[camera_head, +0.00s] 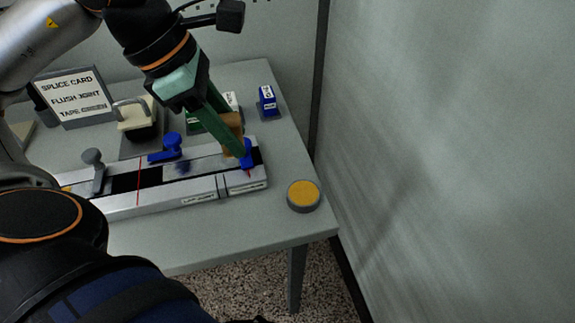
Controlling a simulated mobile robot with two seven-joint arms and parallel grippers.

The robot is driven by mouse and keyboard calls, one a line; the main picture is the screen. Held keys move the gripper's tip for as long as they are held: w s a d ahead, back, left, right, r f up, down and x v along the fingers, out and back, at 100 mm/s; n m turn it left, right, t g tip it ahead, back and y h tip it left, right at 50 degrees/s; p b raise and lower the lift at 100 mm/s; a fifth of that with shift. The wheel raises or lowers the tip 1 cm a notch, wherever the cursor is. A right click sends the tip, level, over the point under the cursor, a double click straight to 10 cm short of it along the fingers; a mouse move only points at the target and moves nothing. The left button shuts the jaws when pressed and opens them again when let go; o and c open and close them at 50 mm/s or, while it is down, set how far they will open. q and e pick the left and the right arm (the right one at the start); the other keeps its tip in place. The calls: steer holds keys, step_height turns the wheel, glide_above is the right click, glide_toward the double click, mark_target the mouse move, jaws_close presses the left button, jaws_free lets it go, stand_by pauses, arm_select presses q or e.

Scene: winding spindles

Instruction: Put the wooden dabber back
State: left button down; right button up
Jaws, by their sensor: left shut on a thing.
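The wooden dabber (233,124) is a small tan block between the green fingers of my left gripper (228,138). The gripper reaches down from the top and is shut on it, above the right end of the metal splicing block. The fingers hide part of the dabber, and I cannot tell whether it touches the block. My right gripper is not in view.
The long splicing block (196,192) carries a grey clamp (94,163) and blue clamps (172,146). A round yellow pad (303,195) sits at the table's right edge. A blue container (267,104) and a sign (75,97) stand behind. A wall rises to the right.

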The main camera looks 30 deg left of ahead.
arm_select(q)
steer(key=shift+s+f+n, duration=0.25)
steer(key=shift+s+n, duration=0.1)
steer(key=shift+n, duration=0.25)
steer(key=shift+w+d, duration=0.1)
steer(key=shift+w, duration=0.15)
steer(key=w+f, duration=0.2)
steer(key=w, duration=0.2)
steer(key=w+f, duration=0.3)
steer(key=w, duration=0.1)
steer(key=w+f, duration=0.3)
steer(key=w, duration=0.1)
steer(key=shift+f+p, duration=0.2)
steer(key=shift+p, duration=0.2)
steer(key=shift+w+d+f, duration=0.1)
steer(key=shift+w+f, duration=0.5)
steer(key=shift+f, duration=0.1)
step_height(320, 180, down, 3)
steer(key=shift+w+r+y, duration=0.1)
steer(key=shift+r+y, duration=0.05)
steer(key=shift+y, duration=0.15)
steer(key=shift+f, duration=0.2)
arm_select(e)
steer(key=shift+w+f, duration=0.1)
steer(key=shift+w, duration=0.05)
arm_select(q)
steer(key=shift+b, duration=0.3)
